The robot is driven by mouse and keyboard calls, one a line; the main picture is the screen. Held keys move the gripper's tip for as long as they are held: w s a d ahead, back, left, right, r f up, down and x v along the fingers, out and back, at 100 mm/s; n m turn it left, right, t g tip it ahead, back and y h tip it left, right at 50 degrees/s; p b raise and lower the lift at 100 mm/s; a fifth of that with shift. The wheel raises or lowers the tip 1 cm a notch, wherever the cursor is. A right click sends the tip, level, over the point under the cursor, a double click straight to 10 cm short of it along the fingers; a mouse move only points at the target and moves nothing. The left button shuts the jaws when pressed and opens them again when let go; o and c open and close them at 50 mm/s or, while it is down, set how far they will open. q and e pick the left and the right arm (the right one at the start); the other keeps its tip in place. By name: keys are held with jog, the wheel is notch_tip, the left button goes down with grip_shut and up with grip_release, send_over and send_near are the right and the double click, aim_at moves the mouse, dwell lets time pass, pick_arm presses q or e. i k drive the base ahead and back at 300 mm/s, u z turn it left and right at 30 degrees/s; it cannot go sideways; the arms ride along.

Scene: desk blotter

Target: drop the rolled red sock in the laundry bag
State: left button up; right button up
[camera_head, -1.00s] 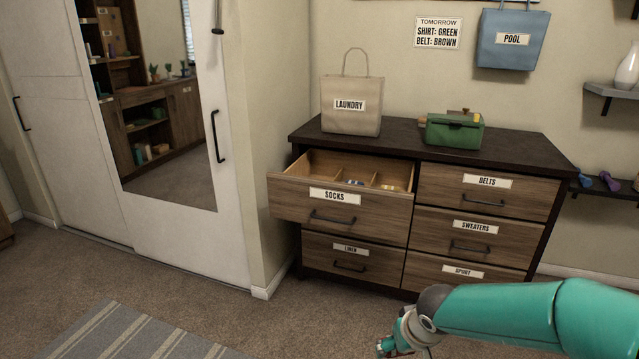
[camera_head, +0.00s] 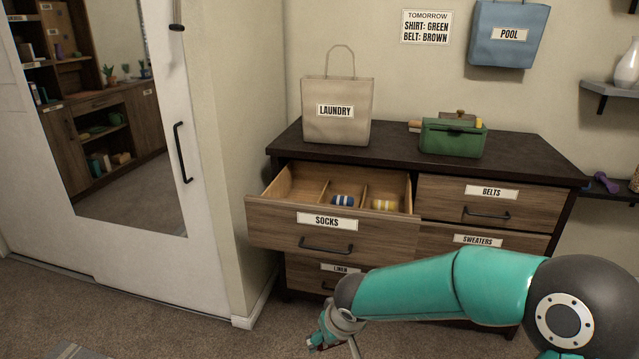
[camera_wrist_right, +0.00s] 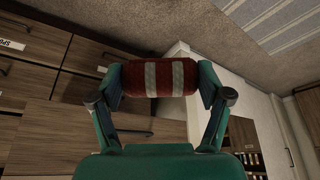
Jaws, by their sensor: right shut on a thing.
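The rolled red sock (camera_wrist_right: 160,77), with white stripes, is held between the two fingertips of my right gripper (camera_wrist_right: 160,80) in the right wrist view. In the head view my right gripper (camera_head: 334,334) is low at the bottom edge, in front of the dresser and below the open drawer; the sock cannot be made out there. The beige laundry bag (camera_head: 337,128), labelled LAUNDRY, stands upright on the left end of the dresser top, handle up. Its inside is hidden. My left gripper is not in view.
The SOCKS drawer (camera_head: 280,221) is pulled out below the bag, with a blue-striped roll (camera_head: 343,200) and a yellow-striped roll (camera_head: 384,204) in separate compartments. A green box (camera_head: 452,139) stands on the dresser top (camera_head: 390,149). A blue POOL bag (camera_head: 505,38) hangs above.

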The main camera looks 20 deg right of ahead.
aim_at(338, 142)
jog(key=z, duration=0.15)
jog(key=i, duration=0.55)
jog(key=z, duration=0.75)
